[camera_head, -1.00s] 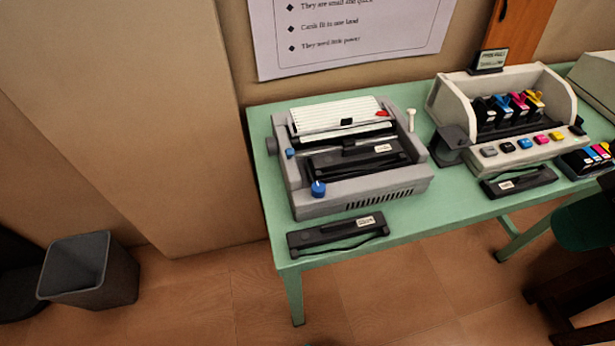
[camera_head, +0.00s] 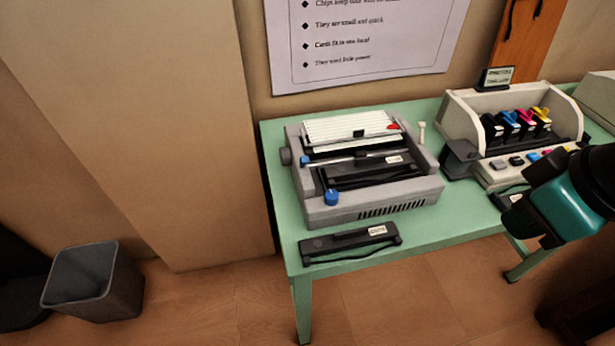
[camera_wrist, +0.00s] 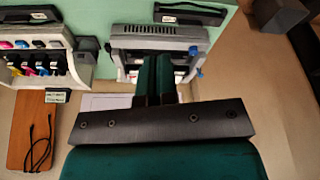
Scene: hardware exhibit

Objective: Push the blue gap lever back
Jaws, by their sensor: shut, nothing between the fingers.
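A grey printer (camera_head: 373,201) with a paper sheet on top stands on the left part of the green table. It has a small blue lever (camera_head: 305,160) at its left side and a larger blue knob (camera_head: 331,197) at its front left corner; I cannot tell for sure which is the gap lever. In the wrist view the picture is turned round, with the blue knob (camera_wrist: 193,50) and small blue lever (camera_wrist: 199,72) at the printer's right. My gripper (camera_wrist: 156,58) is shut and empty, appearing over the printer's middle there. In the head view its arm is at right, apart from the printer.
A black cartridge (camera_head: 350,244) lies on the green table (camera_head: 285,215) before the printer. An ink unit (camera_head: 465,125) with coloured cartridges stands to its right. A sign (camera_head: 495,78) stands behind it. A grey bin (camera_head: 92,283) is on the floor at left.

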